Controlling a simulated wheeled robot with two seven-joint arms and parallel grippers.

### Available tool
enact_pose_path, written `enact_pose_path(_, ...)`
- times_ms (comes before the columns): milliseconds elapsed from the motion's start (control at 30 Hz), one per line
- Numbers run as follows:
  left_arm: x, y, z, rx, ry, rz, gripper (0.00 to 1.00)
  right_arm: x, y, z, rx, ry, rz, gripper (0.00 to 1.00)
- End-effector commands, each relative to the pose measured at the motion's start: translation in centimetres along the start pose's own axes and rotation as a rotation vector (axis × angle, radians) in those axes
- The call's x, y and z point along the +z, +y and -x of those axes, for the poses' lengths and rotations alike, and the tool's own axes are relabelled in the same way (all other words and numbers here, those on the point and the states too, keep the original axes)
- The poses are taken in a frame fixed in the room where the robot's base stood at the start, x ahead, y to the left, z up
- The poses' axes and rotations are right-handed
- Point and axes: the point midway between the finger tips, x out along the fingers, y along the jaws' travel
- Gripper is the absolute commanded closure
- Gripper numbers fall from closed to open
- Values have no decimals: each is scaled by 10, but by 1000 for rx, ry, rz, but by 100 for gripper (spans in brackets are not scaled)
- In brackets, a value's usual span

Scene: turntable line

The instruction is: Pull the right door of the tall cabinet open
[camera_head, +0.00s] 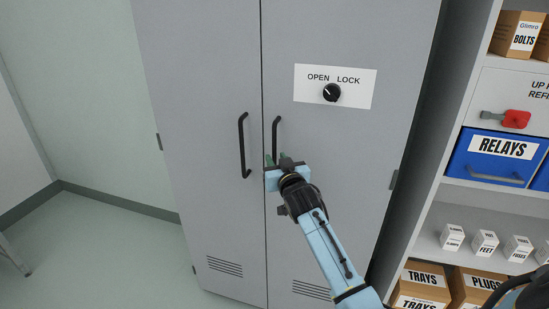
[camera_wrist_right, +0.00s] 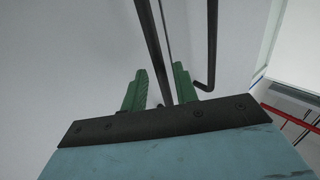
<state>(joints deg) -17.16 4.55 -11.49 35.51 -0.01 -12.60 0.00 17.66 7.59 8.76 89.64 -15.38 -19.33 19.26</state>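The tall grey cabinet's right door (camera_head: 345,165) looks shut, flush with the left door (camera_head: 205,60) along the centre seam. Its black vertical handle (camera_head: 276,132) stands just right of the seam. My right gripper (camera_head: 279,161) is at the lower part of this handle. In the right wrist view, its green fingers (camera_wrist_right: 160,88) are apart, with the dark handle bar (camera_wrist_right: 151,40) running between them; contact is not clear. The left door's handle (camera_head: 243,146) also shows in the wrist view (camera_wrist_right: 212,45), outside the fingers. My left gripper is not in view.
A black knob (camera_head: 332,92) sits on the OPEN/LOCK plate (camera_head: 361,88), its pale mark towards the OPEN side. Shelving with a blue RELAYS bin (camera_head: 460,165) and boxes stands right of the cabinet.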

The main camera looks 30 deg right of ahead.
Motion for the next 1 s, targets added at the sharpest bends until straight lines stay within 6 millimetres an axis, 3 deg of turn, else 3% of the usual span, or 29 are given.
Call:
enact_pose_path(200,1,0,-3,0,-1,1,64,0,0,-22,0,0,0,71)
enact_pose_path(600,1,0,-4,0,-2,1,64,0,0,-27,-1,0,0,71)
enact_pose_path(833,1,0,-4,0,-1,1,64,0,0,-27,-1,0,0,100)
enact_pose_path(1000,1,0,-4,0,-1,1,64,0,0,-27,-1,-1,0,100)
